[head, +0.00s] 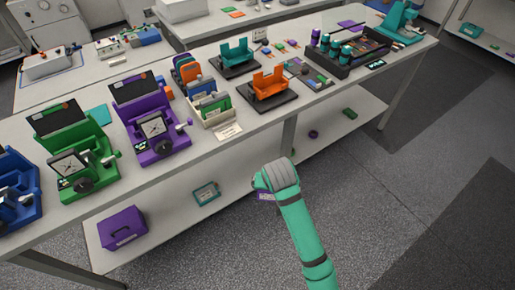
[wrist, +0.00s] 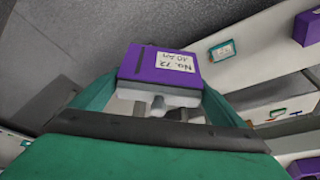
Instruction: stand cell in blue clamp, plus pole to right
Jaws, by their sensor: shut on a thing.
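My gripper (head: 272,188) is shut on a purple cell (head: 265,196), held in the air in front of the bench. In the wrist view the purple cell (wrist: 160,66) sits between the teal fingers of my gripper (wrist: 158,88). It has a white label reading about "Na 72 10 Ah" and a dark stripe. Its pale end with grey stubs faces the wrist camera; pole signs cannot be read. The blue clamp (head: 16,190) stands on the bench at the far left of the head view, partly cut off by the picture edge. My gripper is well to its right.
A green clamp (head: 75,150) and a purple clamp (head: 150,120) stand right of the blue one. A rack of cells (head: 208,105), orange (head: 268,85) and teal (head: 236,57) holders follow along the bench. A purple box (head: 122,228) sits on the lower shelf. The floor is clear.

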